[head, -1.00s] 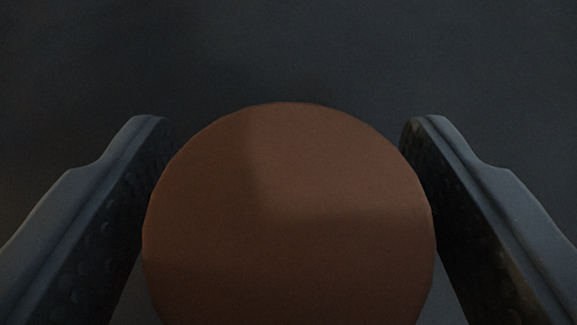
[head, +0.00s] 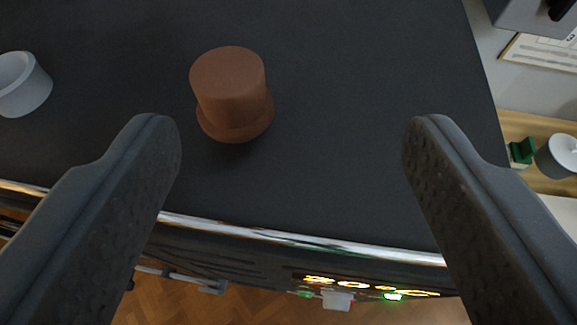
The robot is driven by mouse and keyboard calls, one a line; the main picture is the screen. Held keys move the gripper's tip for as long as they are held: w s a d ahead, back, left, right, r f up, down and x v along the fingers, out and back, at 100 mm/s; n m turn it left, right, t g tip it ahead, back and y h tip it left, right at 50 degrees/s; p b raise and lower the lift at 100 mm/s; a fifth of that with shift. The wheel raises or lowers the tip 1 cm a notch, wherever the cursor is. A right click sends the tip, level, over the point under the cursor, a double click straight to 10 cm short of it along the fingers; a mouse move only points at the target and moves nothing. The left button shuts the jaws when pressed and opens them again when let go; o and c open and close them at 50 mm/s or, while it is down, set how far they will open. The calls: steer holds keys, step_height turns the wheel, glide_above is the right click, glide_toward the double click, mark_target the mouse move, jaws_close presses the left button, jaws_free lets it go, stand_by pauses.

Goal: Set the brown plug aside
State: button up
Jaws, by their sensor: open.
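The brown plug (head: 230,88) stands upright on a dark flat top (head: 340,130), with its wider rim at the bottom. It is in the upper middle of the head view, left of centre. My gripper (head: 292,135) is open and empty, its two fingers wide apart. The plug is apart from both fingers, beyond the left fingertip and clear of it.
A pale grey cup-like piece (head: 24,85) stands on the dark top at the far left. A shiny metal edge (head: 300,240) runs along the near side, with lit controls (head: 350,284) below. A wooden surface (head: 545,130) with a grey container (head: 558,157) lies at right.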

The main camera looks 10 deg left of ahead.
steer(key=s+d+r+t, duration=0.1)
steer(key=s+d+r, duration=0.4)
steer(key=d, duration=0.2)
steer(key=s+d+r+m+t+h, duration=0.1)
steer(key=s+d+r, duration=0.4)
steer(key=d, duration=0.3)
steer(key=shift+s+r+h, duration=0.25)
steer(key=shift+r+h, duration=0.05)
steer(key=shift+r, duration=0.2)
steer(key=shift+a+f, duration=0.1)
